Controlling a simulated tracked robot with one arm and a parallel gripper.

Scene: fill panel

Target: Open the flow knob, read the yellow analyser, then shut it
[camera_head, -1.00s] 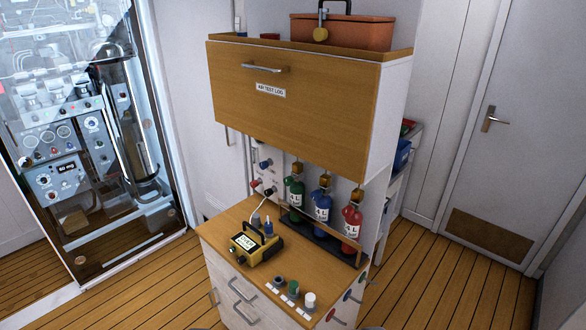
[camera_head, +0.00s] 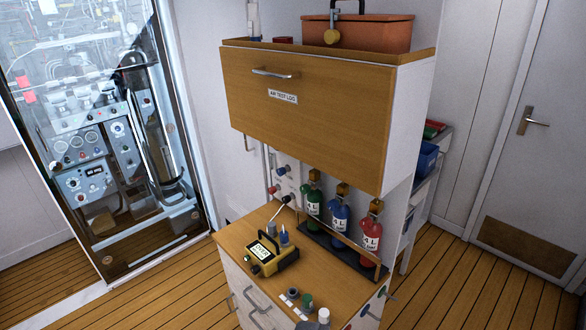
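The yellow analyser (camera_head: 270,252) sits on the wooden counter, its small pale screen facing up; the reading is too small to make out. Behind it, a white panel (camera_head: 284,178) under the wall cabinet carries several knobs, among them a blue one (camera_head: 282,170) and a red one (camera_head: 273,190). A dark knob or fitting (camera_head: 287,200) lies lower on the panel, with a pale tube running down from it toward the analyser. I cannot tell which is the flow knob or how it is turned. My gripper is not in view.
Green (camera_head: 314,199), blue (camera_head: 340,212) and red (camera_head: 371,235) bottles stand in a dark rack on the counter. The closed cabinet (camera_head: 305,115) labelled "AIR TEST LOG" overhangs them. Small capped pots (camera_head: 307,302) stand at the counter's front. Glazed equipment is at left, a door at right.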

